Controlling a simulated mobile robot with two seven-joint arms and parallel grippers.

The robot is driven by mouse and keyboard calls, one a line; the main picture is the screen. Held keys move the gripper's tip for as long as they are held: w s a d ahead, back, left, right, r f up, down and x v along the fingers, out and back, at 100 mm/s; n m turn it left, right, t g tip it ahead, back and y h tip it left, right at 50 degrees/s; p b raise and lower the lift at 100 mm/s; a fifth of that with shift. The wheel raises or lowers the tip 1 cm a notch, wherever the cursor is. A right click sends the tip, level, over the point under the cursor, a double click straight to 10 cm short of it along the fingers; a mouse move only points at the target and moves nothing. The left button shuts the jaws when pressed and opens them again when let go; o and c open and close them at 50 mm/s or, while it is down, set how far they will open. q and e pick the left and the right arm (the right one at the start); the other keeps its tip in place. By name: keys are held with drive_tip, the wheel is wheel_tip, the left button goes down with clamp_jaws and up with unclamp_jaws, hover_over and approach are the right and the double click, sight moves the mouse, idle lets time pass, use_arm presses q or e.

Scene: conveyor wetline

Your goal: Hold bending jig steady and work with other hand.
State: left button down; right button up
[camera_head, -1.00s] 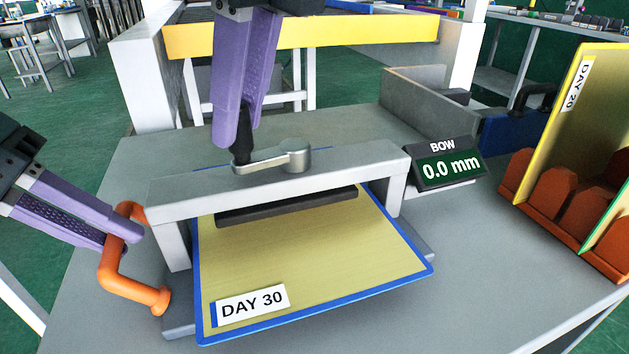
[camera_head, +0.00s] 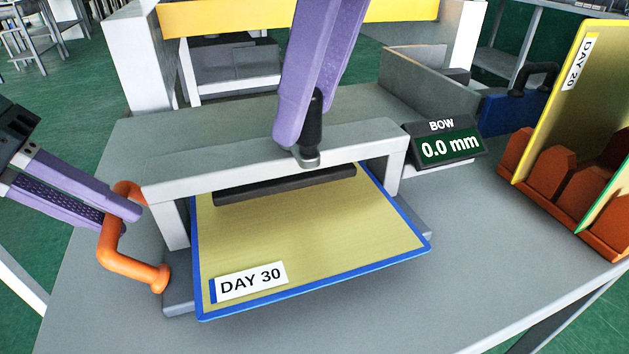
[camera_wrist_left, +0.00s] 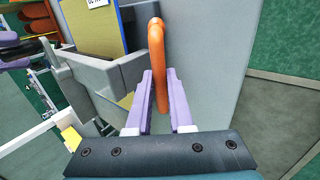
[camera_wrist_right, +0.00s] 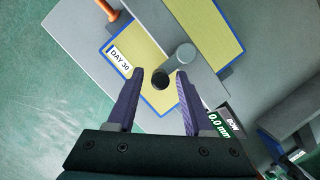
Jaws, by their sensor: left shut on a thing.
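The bending jig (camera_head: 270,165) is a grey bridge frame on the bench. A yellow panel with blue edges (camera_head: 320,235), labelled DAY 30, lies through it under a dark press bar (camera_head: 285,186). My left gripper (camera_head: 122,216) is shut on the jig's orange handle (camera_head: 132,268), which also shows between the fingers in the left wrist view (camera_wrist_left: 158,60). My right gripper (camera_head: 297,140) has its fingers either side of the black knob (camera_head: 313,118) of the jig's crank, with gaps showing in the right wrist view (camera_wrist_right: 160,80). The crank's pivot is partly hidden in the head view.
A display (camera_head: 446,145) right of the jig reads BOW 0.0 mm. An orange rack (camera_head: 555,190) holding upright panels, one labelled DAY 20, stands at the right. A grey angled fence (camera_head: 425,80) is behind. The bench front (camera_head: 430,295) is clear.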

drive_tip(key=shift+o, duration=0.2)
drive_tip(key=shift+r, duration=3.5)
